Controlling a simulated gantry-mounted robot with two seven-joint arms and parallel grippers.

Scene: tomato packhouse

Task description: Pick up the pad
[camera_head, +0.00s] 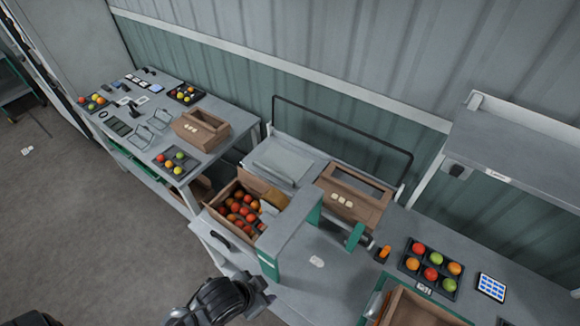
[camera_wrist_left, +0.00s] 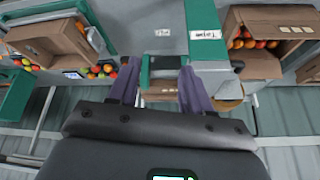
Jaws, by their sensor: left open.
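A small pale flat item, which looks like the pad (camera_head: 317,262), lies on the grey bench top in the head view, right of a green-edged grey divider (camera_head: 285,235). In the left wrist view a small whitish pad (camera_wrist_left: 163,32) shows at the top, beyond the fingertips. My left gripper (camera_head: 264,288) is at the bottom of the head view, left of and in front of the pad, apart from it. Its two purple fingers (camera_wrist_left: 158,84) are spread with nothing held between them. My right gripper is not in view.
A cardboard box of tomatoes (camera_head: 213,210) stands left of the divider. A tomato tray (camera_head: 437,292), a tablet (camera_head: 491,287) and an open cardboard box (camera_head: 392,304) are on the right. A brown windowed carton (camera_head: 377,215) stands behind. Bench around the pad is clear.

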